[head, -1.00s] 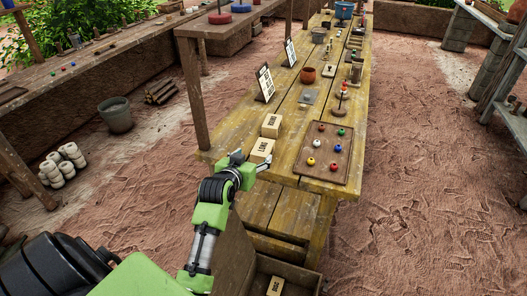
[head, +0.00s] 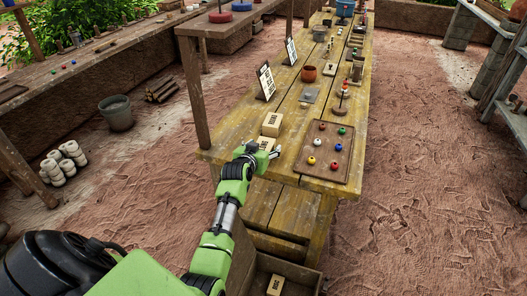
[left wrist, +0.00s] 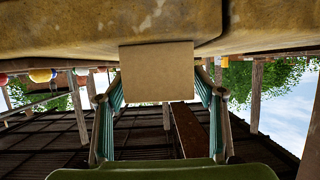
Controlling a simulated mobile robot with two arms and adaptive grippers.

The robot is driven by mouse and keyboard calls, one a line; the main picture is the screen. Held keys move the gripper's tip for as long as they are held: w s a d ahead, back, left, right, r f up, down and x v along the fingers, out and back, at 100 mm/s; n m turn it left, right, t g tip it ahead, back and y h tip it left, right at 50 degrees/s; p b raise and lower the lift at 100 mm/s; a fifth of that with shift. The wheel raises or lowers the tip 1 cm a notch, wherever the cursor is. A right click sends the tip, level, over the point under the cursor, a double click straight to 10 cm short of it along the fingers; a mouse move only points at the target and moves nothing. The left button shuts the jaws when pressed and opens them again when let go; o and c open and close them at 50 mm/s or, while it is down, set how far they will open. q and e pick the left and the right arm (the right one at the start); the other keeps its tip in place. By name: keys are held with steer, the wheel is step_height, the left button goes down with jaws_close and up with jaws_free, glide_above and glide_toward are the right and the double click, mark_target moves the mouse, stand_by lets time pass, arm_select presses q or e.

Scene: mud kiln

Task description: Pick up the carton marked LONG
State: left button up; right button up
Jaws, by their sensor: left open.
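The carton marked LONG (head: 267,142) is a small tan block near the front left edge of the yellow wooden table (head: 230,146). My left gripper (head: 264,151) is at its near side and hides most of it and its label. In the left wrist view, a plain face of the carton (left wrist: 158,72) is straight ahead, between the two open fingers of the left gripper (left wrist: 160,98). A gap shows on each side of it. That view is upside down, with the table top above. My right gripper is not in view.
A second carton (head: 271,124) stands just behind the LONG one. A brown tray (head: 339,158) with several coloured balls lies to the right. A third carton (head: 276,285) lies in an open wooden box (head: 300,269) below. A sign (head: 265,82) stands farther back.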

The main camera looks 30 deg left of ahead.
arm_select(q)
steer(key=c, duration=1.4)
steer(key=shift+r, duration=0.1)
steer(key=shift+c, duration=0.2)
steer(key=shift+r, duration=0.1)
